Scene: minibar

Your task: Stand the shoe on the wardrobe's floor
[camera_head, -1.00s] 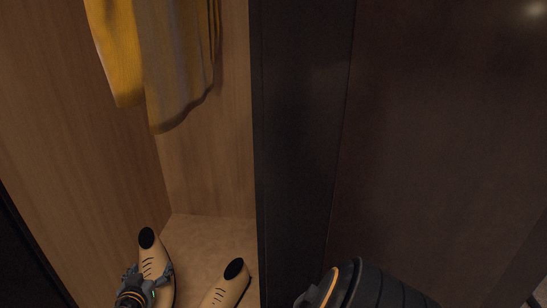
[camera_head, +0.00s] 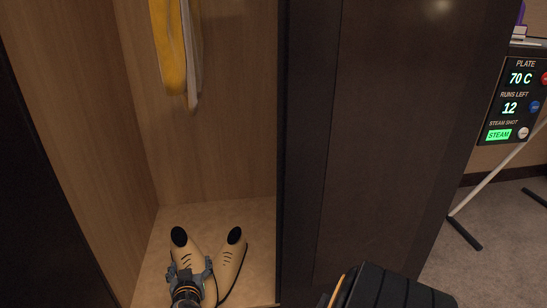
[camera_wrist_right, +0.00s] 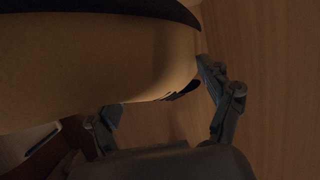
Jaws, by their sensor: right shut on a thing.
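Two tan shoes with black openings and dark lace marks are on the wardrobe floor (camera_head: 258,215) in the head view. My right gripper (camera_head: 189,269) is shut on the left shoe (camera_head: 187,252), with one finger on each side. The right shoe (camera_head: 232,258) stands close beside it, toe end towards me. In the right wrist view the held shoe (camera_wrist_right: 90,60) fills the upper left, with a dark band along its top edge. Whether its sole touches the floor cannot be told. My left gripper is not in view.
Yellow and grey clothes (camera_head: 172,50) hang above the shoes. The wardrobe's left wall (camera_head: 75,110) and dark door panel (camera_head: 390,130) bound the opening. A control panel (camera_head: 510,100) stands at the far right. The floor behind the shoes is clear.

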